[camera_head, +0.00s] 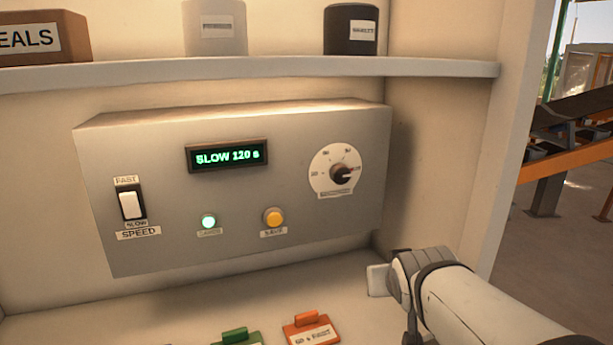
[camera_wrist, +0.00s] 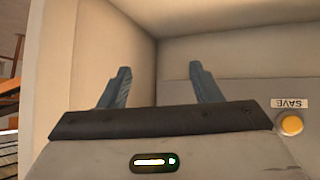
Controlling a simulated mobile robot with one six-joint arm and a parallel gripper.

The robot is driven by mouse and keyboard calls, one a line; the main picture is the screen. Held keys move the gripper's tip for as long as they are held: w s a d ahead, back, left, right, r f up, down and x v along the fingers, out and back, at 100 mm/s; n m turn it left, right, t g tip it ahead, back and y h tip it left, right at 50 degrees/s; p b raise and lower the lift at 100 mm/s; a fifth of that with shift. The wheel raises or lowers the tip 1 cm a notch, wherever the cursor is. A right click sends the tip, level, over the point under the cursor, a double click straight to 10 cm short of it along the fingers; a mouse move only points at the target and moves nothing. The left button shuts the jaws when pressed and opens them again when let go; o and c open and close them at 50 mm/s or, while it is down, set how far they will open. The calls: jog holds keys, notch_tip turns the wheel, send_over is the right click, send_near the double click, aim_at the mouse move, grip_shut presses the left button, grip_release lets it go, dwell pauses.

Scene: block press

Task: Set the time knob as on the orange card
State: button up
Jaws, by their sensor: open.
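The time knob (camera_head: 342,174) is a dark knob on a round white dial, at the right of the grey control panel. It appears turned toward the right side of the dial; the marks are too small to read surely. The panel display (camera_head: 228,155) reads "SLOW 120 s" in green. The orange card (camera_head: 311,331) stands low in front of the panel; its label seems to begin "60 s", the rest is unclear. My gripper (camera_wrist: 158,82) is open and empty in the wrist view, its two fingers apart, with no knob in sight there. In the head view my arm is right of and below the knob.
A green card (camera_head: 236,337) lies left of the orange one. A shelf (camera_head: 250,73) overhangs; a side wall (camera_head: 440,150) stands right.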

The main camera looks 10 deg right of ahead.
jog(key=w+r+t, duration=0.4)
jog(key=w+r, duration=0.1)
jog(key=r, duration=0.2)
jog(key=n+t+y, duration=0.4)
jog(key=y, duration=0.2)
send_near(342, 174)
jog(key=w, duration=0.4)
jog(key=w+a, duration=0.1)
jog(key=w, duration=0.4)
jog(key=shift+a, duration=0.4)
jog(key=shift+c, duration=0.4)
